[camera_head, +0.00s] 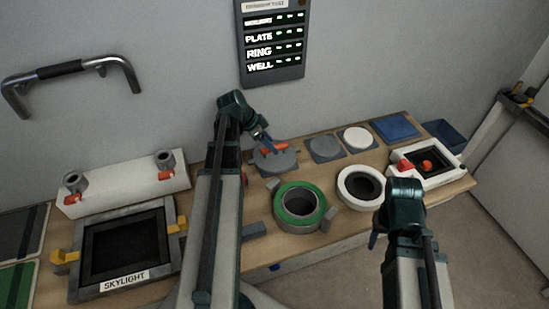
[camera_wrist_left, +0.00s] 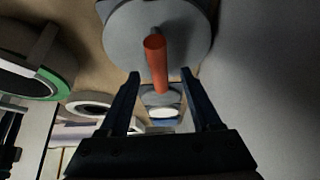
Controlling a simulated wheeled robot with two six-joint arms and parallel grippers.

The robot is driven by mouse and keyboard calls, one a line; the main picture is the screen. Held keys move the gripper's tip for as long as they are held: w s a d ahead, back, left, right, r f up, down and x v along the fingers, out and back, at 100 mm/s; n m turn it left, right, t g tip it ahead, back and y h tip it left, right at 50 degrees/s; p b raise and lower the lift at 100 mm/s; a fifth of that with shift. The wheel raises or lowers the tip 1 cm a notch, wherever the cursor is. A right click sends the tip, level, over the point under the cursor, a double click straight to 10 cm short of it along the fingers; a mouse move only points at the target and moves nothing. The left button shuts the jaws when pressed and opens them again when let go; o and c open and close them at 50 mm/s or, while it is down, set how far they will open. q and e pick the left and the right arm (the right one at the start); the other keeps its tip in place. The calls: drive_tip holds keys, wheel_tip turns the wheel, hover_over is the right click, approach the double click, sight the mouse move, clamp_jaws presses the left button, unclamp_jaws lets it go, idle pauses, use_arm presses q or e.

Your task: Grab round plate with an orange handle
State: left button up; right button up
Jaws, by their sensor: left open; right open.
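The round grey plate (camera_head: 276,162) with an orange handle (camera_head: 274,147) lies on the wooden bench near the wall. In the left wrist view the plate (camera_wrist_left: 158,35) is at the top, and its orange handle (camera_wrist_left: 156,62) sticks out toward the camera. My left gripper (camera_head: 268,140) is at the plate, and the fingers also show in the left wrist view (camera_wrist_left: 165,90). They are open, one on each side of the handle's end in that picture; contact cannot be told. My right gripper (camera_head: 376,232) is in front of the bench, away from the plate; its fingers are mostly hidden.
A green-topped ring (camera_head: 284,196) stands in front of the plate, with a white ring (camera_head: 345,182) to its right. Grey and white discs (camera_head: 356,137) and a blue square (camera_head: 397,128) lie further right. A skylight frame (camera_head: 92,285) is at the left.

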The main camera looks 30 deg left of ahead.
use_arm(q)
drive_tip(key=b+x, duration=0.2)
drive_tip(key=x, duration=0.1)
drive_tip(key=shift+d+f, duration=0.1)
drive_tip(key=shift+f, duration=0.15)
drive_tip(key=shift+r, duration=0.1)
drive_tip(key=shift+c, duration=0.2)
clamp_jaws()
idle(0.9)
